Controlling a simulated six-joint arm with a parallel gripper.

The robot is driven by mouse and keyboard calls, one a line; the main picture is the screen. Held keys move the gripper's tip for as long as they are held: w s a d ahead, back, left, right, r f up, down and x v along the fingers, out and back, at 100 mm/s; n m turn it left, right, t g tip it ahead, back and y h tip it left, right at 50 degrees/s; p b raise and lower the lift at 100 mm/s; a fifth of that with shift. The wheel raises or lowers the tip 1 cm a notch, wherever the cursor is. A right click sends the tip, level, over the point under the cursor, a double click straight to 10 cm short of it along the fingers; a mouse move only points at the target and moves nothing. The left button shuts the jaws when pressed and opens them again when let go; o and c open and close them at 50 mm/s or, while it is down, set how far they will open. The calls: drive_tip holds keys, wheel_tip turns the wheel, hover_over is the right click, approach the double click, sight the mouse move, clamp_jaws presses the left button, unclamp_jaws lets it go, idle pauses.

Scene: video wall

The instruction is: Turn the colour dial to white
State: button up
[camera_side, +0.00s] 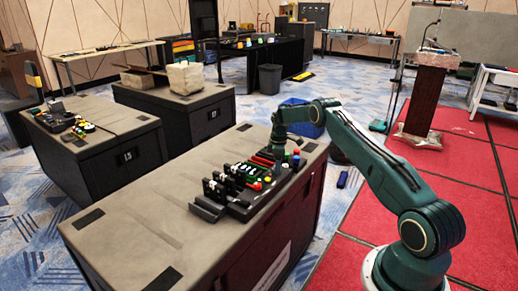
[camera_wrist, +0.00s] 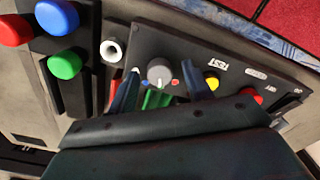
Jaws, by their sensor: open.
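The colour dial (camera_wrist: 160,71) is a round grey knob on a dark panel (camera_wrist: 205,55) in the wrist view. In the side view my gripper (camera_side: 279,152) points down over the far end of the control panel (camera_side: 240,212) on the desk; the dial cannot be made out there.
Blue (camera_wrist: 57,16), green (camera_wrist: 64,63) and red (camera_wrist: 13,30) round-topped knobs stand left of the dial in the wrist view. A yellow button (camera_wrist: 211,83) and a red button (camera_wrist: 250,96) sit to its right. The near part of the desk (camera_side: 140,225) is bare.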

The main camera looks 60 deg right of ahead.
drive_tip(key=shift+f, duration=0.25)
drive_tip(key=c, duration=1)
drive_tip(key=shift+o, duration=0.2)
